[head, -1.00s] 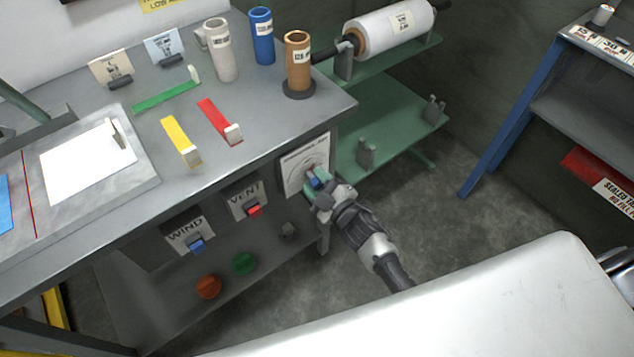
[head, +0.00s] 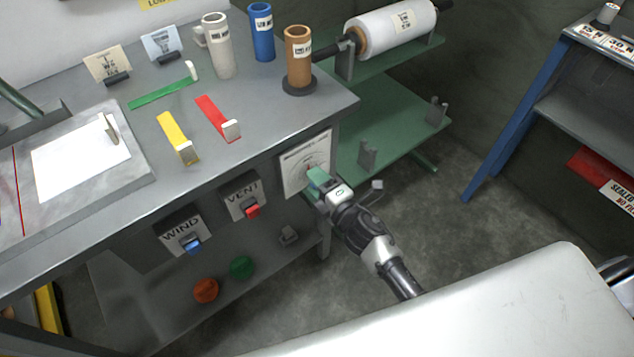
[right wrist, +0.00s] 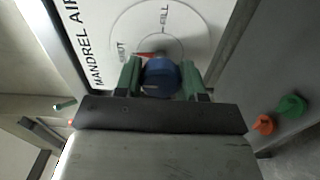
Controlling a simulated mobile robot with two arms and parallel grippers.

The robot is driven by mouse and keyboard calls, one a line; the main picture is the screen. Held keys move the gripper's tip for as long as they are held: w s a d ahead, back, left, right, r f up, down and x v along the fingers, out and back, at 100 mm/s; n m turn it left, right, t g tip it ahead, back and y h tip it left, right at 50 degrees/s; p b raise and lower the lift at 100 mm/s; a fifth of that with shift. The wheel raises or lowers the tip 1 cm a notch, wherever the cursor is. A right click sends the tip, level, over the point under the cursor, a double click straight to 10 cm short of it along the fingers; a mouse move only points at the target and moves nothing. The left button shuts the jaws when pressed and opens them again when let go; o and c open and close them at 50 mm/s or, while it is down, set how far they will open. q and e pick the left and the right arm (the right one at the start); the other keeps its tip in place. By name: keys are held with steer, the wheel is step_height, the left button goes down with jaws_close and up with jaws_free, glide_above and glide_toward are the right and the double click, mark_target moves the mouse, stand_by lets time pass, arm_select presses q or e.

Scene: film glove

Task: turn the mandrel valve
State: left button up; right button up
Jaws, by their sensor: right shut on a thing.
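The mandrel valve has a white dial plate (head: 306,160) on the front of the bench at its right end. In the right wrist view the plate (right wrist: 100,28) reads "MANDREL AIR" with "SHUT" and "FILL" marks. Its blue knob (right wrist: 162,76) sits between the green fingers of my right gripper (right wrist: 162,80), which is shut on it. A red pointer (right wrist: 146,54) shows just above the knob, on the side of the "SHUT" mark. In the head view my right gripper (head: 318,180) is at the plate and hides the knob. My left gripper is not in view.
A WIND switch with a blue lever (head: 190,246) and a VENT switch with a red lever (head: 252,210) are left of the plate. Green (head: 242,267) and orange (head: 206,290) knobs sit lower. A green roll stand (head: 390,130) stands at right.

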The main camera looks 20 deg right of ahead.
steer(key=shift+f, duration=0.1)
stand_by(0.5)
steer(key=o, duration=0.9)
steer(key=b+v, duration=0.1)
steer(key=v, duration=0.9)
steer(key=shift+s+d, duration=0.1)
steer(key=shift+s, duration=0.3)
